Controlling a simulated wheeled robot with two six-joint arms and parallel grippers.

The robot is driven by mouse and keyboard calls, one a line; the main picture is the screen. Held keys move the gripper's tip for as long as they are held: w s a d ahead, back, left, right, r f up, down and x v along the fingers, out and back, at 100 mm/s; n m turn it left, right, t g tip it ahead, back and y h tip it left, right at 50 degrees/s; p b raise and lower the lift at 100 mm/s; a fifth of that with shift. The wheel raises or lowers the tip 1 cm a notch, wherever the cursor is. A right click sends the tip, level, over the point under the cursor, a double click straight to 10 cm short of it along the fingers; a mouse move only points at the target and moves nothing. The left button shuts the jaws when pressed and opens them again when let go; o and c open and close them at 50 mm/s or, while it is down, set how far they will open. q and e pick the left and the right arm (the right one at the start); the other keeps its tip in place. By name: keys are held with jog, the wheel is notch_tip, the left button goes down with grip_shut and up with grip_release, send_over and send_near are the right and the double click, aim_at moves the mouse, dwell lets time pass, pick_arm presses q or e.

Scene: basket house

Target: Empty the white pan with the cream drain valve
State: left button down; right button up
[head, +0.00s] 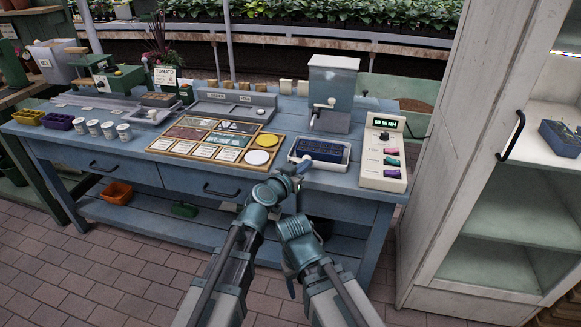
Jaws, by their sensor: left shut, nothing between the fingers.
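A white pan (293,151) sits on the right part of the blue bench, with a dark blue cell tray (322,150) in it. My left gripper (299,169) is shut and empty at the bench's front edge, by that corner. I cannot tell whether it touches the pan. My right arm is bent low in front of the bench, and its gripper is hidden.
A grey hopper (333,80) stands behind the pan, and a control box (383,150) stands to its right. A wooden sectioned tray (188,151) lies to the left. A white cabinet (455,130) is at the right. Small cups (93,127) stand at the far left.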

pick_arm(q)
jog(key=shift+w+d, duration=0.1)
jog(key=shift+d, duration=0.15)
jog(key=p+v, duration=0.1)
jog(key=v, duration=0.6)
jog(key=shift+s, duration=0.2)
jog(key=shift+a, duration=0.15)
